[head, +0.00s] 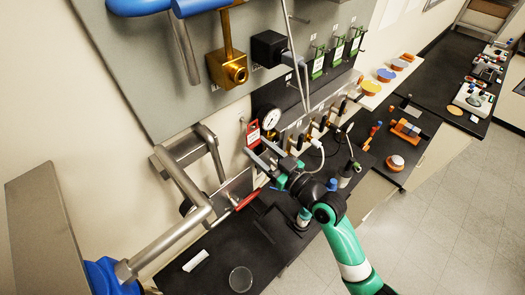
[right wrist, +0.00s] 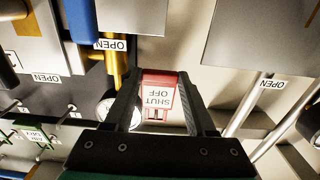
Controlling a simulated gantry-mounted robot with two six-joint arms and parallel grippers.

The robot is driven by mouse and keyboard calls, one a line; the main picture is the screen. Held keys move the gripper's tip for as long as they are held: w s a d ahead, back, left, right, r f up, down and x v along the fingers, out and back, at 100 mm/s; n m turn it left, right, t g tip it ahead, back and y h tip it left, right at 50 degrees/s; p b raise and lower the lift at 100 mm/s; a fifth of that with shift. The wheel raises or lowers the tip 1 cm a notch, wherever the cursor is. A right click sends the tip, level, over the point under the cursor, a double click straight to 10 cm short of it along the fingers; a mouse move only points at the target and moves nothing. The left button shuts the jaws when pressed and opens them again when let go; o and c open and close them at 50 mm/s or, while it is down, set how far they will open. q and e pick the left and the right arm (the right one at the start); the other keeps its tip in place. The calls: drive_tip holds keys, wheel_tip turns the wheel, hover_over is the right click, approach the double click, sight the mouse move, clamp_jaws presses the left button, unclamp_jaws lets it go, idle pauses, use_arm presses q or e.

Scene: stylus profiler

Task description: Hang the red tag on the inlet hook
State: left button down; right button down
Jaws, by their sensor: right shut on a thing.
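The red tag (head: 252,133) has a white panel and hangs upright in front of the wall, left of the round gauge, in the head view. In the right wrist view the tag (right wrist: 158,92) reads "SHUT OFF" upside down and sits between the fingertips. My right gripper (head: 262,153) is shut on the tag's lower part. In the right wrist view its two dark fingers (right wrist: 158,100) flank the tag. I cannot make out the inlet hook clearly in either view, nor whether the tag touches a hook. My left gripper is not in view.
A round gauge (head: 270,119) is close to the tag's right. A red-handled lever (head: 248,200) and grey pipes (head: 180,180) stand left of my right arm. A brass valve (head: 228,68) is above. A glass dish (head: 241,279) lies on the black bench (head: 215,245).

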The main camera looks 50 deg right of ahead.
drive_tip(key=shift+w, duration=0.9)
drive_tip(key=shift+f+b, duration=0.45)
drive_tip(key=shift+b, duration=0.2)
drive_tip(key=shift+c, duration=0.7)
unclamp_jaws()
drive_tip(key=shift+d, duration=0.1)
drive_tip(key=shift+c, duration=0.4)
drive_tip(key=shift+s, duration=0.1)
